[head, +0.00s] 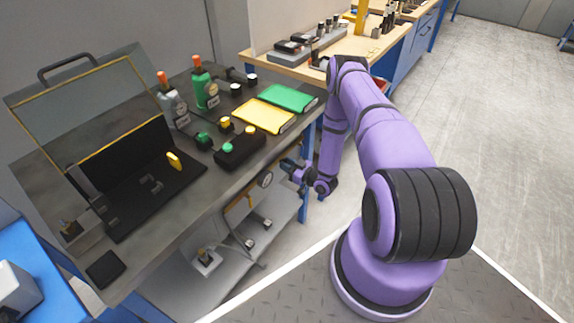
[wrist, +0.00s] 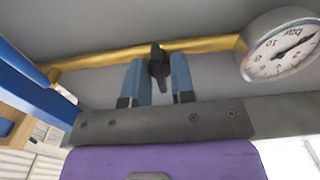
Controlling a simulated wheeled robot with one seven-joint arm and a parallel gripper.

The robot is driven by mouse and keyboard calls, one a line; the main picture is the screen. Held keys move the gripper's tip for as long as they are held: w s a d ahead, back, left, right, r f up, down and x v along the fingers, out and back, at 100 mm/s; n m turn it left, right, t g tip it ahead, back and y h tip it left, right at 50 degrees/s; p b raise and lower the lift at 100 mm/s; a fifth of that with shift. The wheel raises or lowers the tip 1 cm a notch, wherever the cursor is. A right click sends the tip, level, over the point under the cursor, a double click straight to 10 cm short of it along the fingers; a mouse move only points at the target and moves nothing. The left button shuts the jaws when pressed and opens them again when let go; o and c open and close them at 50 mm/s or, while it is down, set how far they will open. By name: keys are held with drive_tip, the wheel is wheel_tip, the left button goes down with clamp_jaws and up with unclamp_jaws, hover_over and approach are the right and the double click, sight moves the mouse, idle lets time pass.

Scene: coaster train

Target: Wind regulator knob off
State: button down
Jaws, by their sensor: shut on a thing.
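The black regulator knob (wrist: 157,62) sits on a brass pipe (wrist: 104,55) under the bench, seen in the wrist view. My gripper (wrist: 159,74) is shut on the knob, with one blue-grey finger on each side of it. A round white gauge marked "bar" (wrist: 280,45) is at the right end of the pipe, its needle toward the upper right. In the head view my gripper (head: 291,168) reaches in at the bench's front edge, right of the gauge (head: 265,180). The knob cannot be made out there.
A lower shelf (head: 225,270) holds small fittings. A blue bench leg (head: 305,205) stands close to my gripper. Floor to the right is clear.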

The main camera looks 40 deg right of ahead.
drive_tip(key=shift+s+f+n, duration=0.1)
drive_tip(key=shift+n, duration=4.3)
drive_tip(key=shift+s+f+n, duration=0.1)
drive_tip(key=shift+n, duration=4.3)
drive_tip(key=c, duration=1)
unclamp_jaws()
drive_tip(key=shift+w+r, duration=0.1)
drive_tip(key=shift+o, duration=0.2)
drive_tip(key=v, duration=1)
drive_tip(key=shift+s, duration=0.4)
drive_tip(key=shift+d, duration=0.15)
